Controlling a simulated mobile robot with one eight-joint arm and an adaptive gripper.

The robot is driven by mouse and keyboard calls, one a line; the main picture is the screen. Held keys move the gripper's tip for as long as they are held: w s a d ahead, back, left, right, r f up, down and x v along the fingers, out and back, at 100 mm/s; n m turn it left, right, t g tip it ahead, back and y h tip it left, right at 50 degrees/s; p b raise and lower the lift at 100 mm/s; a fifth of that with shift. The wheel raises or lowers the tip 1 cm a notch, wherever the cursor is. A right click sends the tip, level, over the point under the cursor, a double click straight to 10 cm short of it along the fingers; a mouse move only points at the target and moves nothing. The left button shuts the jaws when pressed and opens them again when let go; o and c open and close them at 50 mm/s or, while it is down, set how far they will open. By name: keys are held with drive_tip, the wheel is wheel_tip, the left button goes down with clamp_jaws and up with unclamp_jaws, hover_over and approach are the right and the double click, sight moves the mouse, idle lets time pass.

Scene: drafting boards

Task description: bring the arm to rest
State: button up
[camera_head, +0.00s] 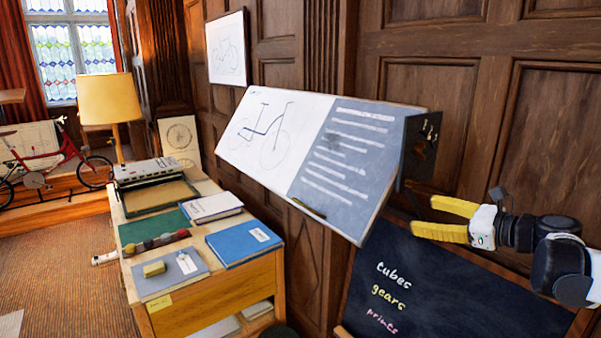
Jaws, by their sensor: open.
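My gripper (430,218) has two yellow fingers spread apart with nothing between them. It points left, in the right part of the head view, just right of the tilted drafting board (240,158) and above the chalkboard (450,280). The drafting board carries a bicycle drawing and a blue-grey panel of written lines. My arm reaches in from the right edge. I cannot tell whether the fingers touch the board's side.
A wooden desk (222,302) at lower left holds books, a yellow block (154,269) and a grey device (148,171). A lamp (110,100) and a red bicycle (60,160) stand behind. Panelled wall backs my arm. Carpet is open at left.

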drive_tip(key=s+a+f+n+g+h+b, duration=0.25)
drive_tip(key=s+a+f+n, duration=0.35)
drive_tip(key=a, duration=0.4)
drive_tip(key=s+a+f+n+g+h+b, duration=0.1)
drive_tip(key=s+a+f+n+h+b, duration=0.1)
drive_tip(key=s+f+n, duration=0.6)
drive_tip(key=s+a+f+n+g+h+b, duration=0.2)
drive_tip(key=s+f+n+h+b, duration=0.2)
drive_tip(key=s+f+n, duration=0.4)
drive_tip(key=s+n, duration=0.3)
drive_tip(key=s, duration=0.2)
drive_tip(key=shift+a+f+h, duration=0.15)
drive_tip(key=shift+h, duration=0.2)
drive_tip(key=shift+s, duration=0.1)
drive_tip(key=shift+c, duration=0.6)
